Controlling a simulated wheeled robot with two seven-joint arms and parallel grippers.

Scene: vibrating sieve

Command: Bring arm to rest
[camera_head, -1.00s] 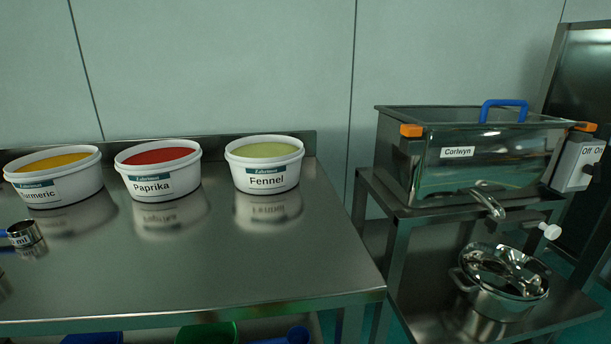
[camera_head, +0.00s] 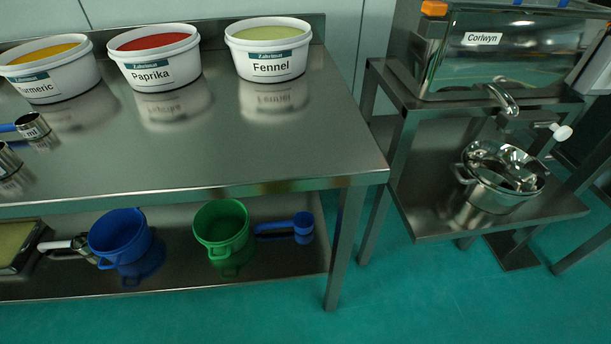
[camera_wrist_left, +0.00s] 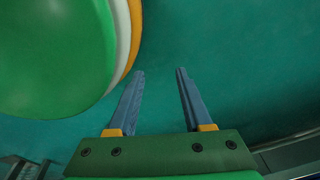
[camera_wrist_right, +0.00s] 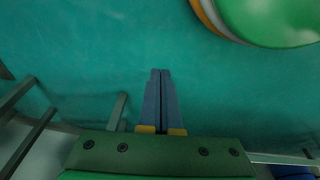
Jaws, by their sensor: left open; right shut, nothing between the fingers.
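My left gripper (camera_wrist_left: 159,100) shows in the left wrist view with its two fingers apart and nothing between them, over the teal floor. My right gripper (camera_wrist_right: 160,100) shows in the right wrist view with its fingers together and nothing held, also over the floor. Neither gripper shows in the head view. A rounded green, white and orange body, which seems to be my own base, is at the upper left of the left wrist view and the upper right of the right wrist view.
A steel table (camera_head: 230,155) holds tubs of turmeric (camera_head: 50,75), paprika (camera_head: 155,62) and fennel (camera_head: 268,55). Its lower shelf holds a blue jug (camera_head: 118,235), a green jug (camera_head: 222,228) and a blue scoop (camera_head: 300,226). The sieve machine (camera_head: 500,60) stands right, above a steel pot (camera_head: 498,190). Floor (camera_head: 430,290) in front is clear.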

